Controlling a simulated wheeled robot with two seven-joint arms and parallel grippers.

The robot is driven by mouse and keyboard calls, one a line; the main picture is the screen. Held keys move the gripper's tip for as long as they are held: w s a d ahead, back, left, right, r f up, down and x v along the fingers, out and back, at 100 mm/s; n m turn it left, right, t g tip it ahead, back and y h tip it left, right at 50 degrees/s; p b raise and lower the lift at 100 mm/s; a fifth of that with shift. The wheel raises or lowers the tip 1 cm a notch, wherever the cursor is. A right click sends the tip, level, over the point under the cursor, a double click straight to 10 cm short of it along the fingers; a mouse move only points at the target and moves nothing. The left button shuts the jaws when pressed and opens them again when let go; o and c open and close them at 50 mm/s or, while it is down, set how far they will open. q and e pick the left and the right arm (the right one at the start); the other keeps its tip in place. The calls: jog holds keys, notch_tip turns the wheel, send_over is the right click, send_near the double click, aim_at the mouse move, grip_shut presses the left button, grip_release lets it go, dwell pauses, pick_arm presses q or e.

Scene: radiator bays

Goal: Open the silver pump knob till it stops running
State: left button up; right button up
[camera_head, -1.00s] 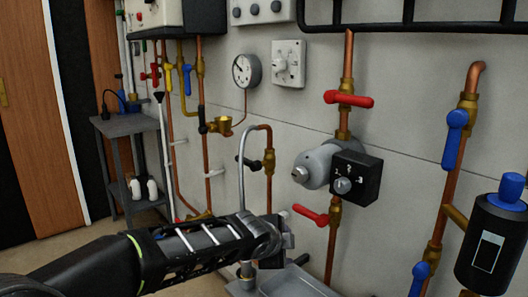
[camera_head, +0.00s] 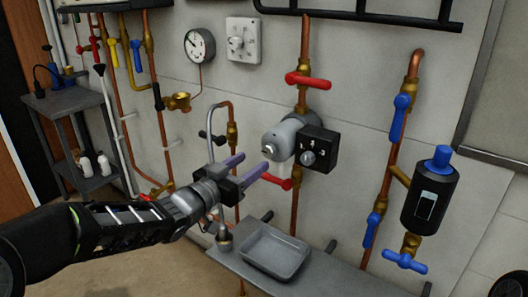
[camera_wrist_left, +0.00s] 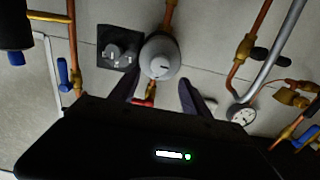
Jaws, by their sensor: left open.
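The grey pump (camera_head: 287,138) sits on a vertical copper pipe at the wall, with a silver slotted cap (camera_head: 268,149) on its front. A black box (camera_head: 322,146) at its right side carries a silver knob (camera_head: 308,157) with white marks around it. My left gripper (camera_head: 255,159) is open and empty, its fingers pointing at the pump from the lower left and apparently short of it. In the left wrist view the pump (camera_wrist_left: 160,57) is ahead of the open fingers (camera_wrist_left: 158,90), and the box knob (camera_wrist_left: 112,52) is left of them. My right gripper is not in view.
A red lever (camera_head: 308,81) is above the pump and another (camera_head: 276,181) below it, close to my fingers. A bent grey pipe (camera_head: 210,130) with a black handle is left. A grey tray (camera_head: 275,252) stands below. A black cylinder (camera_head: 430,195) is right.

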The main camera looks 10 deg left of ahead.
aim_at(267, 152)
pick_arm(q)
jog(key=x, duration=0.7)
jog(key=shift+w, duration=0.15)
grip_shut()
dwell(0.4)
